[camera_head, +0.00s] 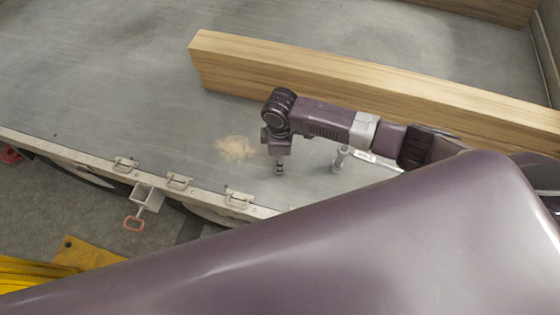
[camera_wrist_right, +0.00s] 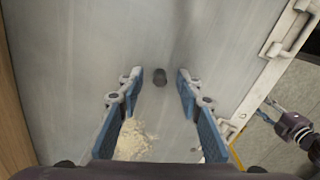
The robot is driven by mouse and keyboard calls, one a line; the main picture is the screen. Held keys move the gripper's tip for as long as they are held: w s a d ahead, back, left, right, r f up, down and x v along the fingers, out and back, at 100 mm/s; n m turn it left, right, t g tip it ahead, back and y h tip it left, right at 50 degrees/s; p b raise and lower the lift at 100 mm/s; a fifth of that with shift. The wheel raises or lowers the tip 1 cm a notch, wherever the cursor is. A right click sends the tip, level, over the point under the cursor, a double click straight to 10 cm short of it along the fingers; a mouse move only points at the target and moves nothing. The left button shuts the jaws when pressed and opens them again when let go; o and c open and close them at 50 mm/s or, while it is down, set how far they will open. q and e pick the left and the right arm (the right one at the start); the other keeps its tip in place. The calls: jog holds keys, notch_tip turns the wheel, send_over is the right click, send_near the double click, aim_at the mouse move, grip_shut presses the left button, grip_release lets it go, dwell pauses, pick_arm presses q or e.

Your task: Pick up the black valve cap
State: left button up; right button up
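The black valve cap (camera_wrist_right: 160,77) is a small dark cylinder on the grey trailer bed, seen in the right wrist view. It lies in the gap between the fingertips of my right gripper (camera_wrist_right: 159,80), with visible space on both sides. The right gripper is open and empty. In the head view my right gripper (camera_head: 279,168) points down over the bed, and I cannot make out the cap there. A purple and silver part at the right edge of the wrist view looks like my left gripper (camera_wrist_right: 285,115); its fingers are unclear.
A long wooden beam (camera_head: 300,75) lies on the bed behind my right arm. A pale sawdust-like patch (camera_head: 235,148) is near the gripper. A metal fitting (camera_head: 341,158) stands to its right. The bed's edge rail (camera_head: 75,156) carries several latches.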

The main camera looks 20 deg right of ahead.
jog(key=c, duration=0.9)
pick_arm(q)
jog(key=s, duration=0.3)
jog(key=shift+d+f, duration=0.1)
jog(key=shift+f, duration=0.05)
jog(key=shift+w, duration=0.15)
pick_arm(e)
jog(key=shift+r, duration=0.1)
